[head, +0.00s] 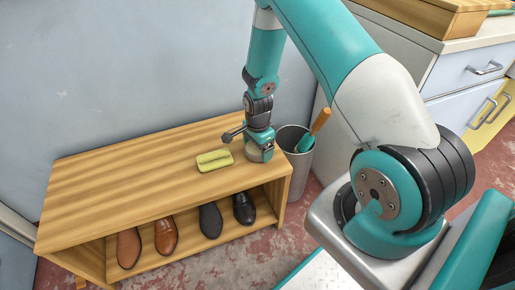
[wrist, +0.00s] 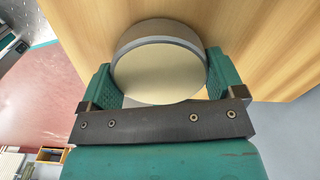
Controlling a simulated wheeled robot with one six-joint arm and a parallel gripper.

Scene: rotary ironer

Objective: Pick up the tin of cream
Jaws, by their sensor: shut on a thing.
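The tin of cream (wrist: 160,72) is a round, flat tin with a pale cream top and a grey rim. In the wrist view it sits between the two green fingers of my gripper (wrist: 158,88), which is shut on it. In the head view my gripper (head: 260,152) is at the right end of the wooden bench top, and the tin there is mostly hidden by it. I cannot tell whether the tin still touches the bench top.
A yellow-green block (head: 214,161) lies on the wooden shoe bench (head: 130,170), left of my gripper. Several shoes (head: 166,236) stand on the shelf below. A grey bin (head: 299,168) with an orange-handled tool stands right of the bench. The bench's left top is clear.

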